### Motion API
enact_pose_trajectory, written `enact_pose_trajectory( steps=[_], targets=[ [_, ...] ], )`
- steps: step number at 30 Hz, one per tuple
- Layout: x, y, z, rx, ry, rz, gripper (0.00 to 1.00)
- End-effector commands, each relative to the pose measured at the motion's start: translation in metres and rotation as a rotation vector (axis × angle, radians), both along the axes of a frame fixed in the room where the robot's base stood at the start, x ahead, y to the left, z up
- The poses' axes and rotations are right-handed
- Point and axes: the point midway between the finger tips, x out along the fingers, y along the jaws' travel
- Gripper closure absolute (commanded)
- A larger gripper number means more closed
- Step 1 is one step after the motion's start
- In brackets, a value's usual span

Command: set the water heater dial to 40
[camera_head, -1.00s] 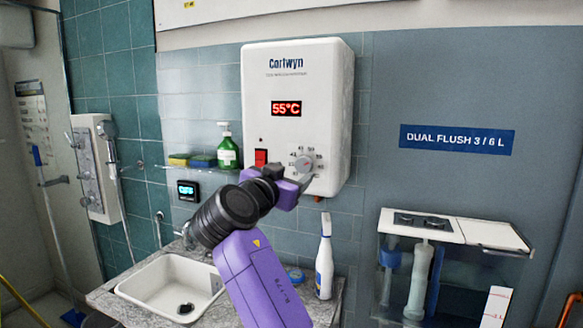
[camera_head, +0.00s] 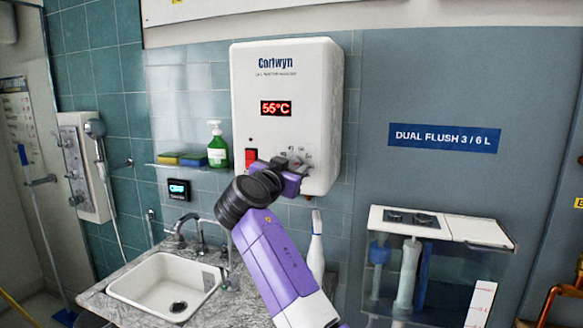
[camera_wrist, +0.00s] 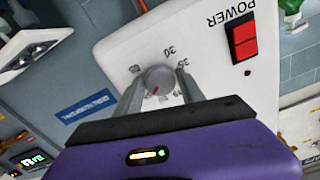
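The white water heater (camera_head: 322,110) hangs on the tiled wall, and its red display (camera_head: 276,108) reads 55°C. Its round grey dial (camera_wrist: 158,81) shows in the wrist view with a red mark, amid printed numbers such as 30 and 35; some numbers are hidden by the fingers. In the head view my gripper (camera_head: 293,168) is at the heater's lower front and partly covers the dial. In the wrist view my gripper (camera_wrist: 160,82) is open, one finger on each side of the dial. I cannot tell whether the fingers touch it.
A red power switch (camera_wrist: 242,41) is beside the dial. A green soap bottle (camera_head: 217,150) stands on a shelf at left. A cistern display (camera_head: 462,228) is at right.

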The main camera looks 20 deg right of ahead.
Motion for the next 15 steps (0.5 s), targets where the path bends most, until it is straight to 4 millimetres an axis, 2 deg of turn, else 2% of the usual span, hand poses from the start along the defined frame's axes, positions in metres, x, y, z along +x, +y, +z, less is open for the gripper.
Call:
enact_pose_trajectory(
  steps=[1, 6, 15],
  targets=[
    [-0.0001, 0.0001, -0.0001, 0.000, 0.000, 0.000, 0.66],
    [-0.0001, 0.0000, 0.0000, 0.000, 0.000, 0.000, 0.99],
    [-0.0002, 0.0000, -0.0002, -0.028, 0.021, 0.000, 1.00]
  ],
)
